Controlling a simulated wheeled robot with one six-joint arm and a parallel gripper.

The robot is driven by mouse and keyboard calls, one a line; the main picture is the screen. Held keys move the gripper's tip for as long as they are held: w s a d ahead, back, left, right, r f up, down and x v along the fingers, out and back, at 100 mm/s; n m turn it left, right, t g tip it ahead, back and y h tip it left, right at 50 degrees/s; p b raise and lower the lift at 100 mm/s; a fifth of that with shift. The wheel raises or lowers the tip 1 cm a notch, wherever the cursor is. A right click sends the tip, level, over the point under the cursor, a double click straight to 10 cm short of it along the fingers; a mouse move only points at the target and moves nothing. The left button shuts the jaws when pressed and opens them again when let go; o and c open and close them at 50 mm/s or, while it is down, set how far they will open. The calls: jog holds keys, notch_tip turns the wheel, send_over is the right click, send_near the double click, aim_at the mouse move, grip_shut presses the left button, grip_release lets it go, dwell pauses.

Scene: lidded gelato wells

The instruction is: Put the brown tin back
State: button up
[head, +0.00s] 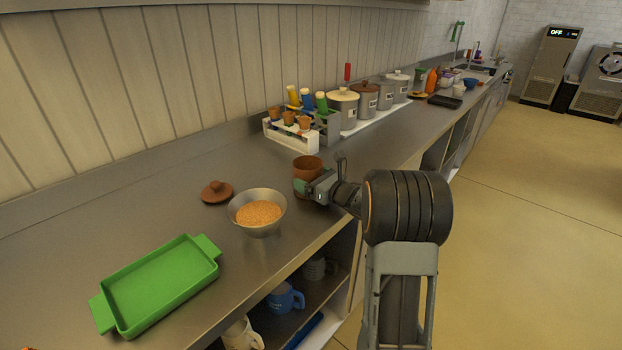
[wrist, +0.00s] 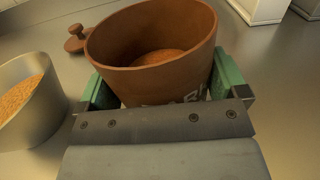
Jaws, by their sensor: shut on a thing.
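The brown tin (head: 307,168) is an open, round container on the steel counter, seen upright in the head view. In the wrist view the tin (wrist: 150,45) shows its mouth, with some brown-orange contents at the bottom. My gripper (head: 308,186) has its green fingers on either side of the tin; in the wrist view the gripper (wrist: 165,95) is shut on it. I cannot tell whether the tin's base touches the counter. A brown lid with a knob (head: 217,191) lies apart on the counter, left of the tin; it also shows in the wrist view (wrist: 82,38).
A metal bowl of orange-brown grains (head: 258,213) stands close, left of the tin. A green tray (head: 160,284) lies at the front left. A white rack with cones (head: 291,134) and several lidded canisters (head: 343,108) stand behind. Counter between lid and rack is clear.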

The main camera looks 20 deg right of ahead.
jog(key=shift+f+b, duration=0.15)
jog(key=shift+b, duration=0.2)
jog(key=o, duration=0.6)
jog(key=shift+r+p, duration=0.35)
jog(key=shift+p, duration=0.15)
jog(key=b+v, duration=0.1)
jog(key=v, duration=0.5)
jog(key=b+v, duration=0.1)
jog(key=v, duration=0.5)
jog(key=shift+f, duration=0.2)
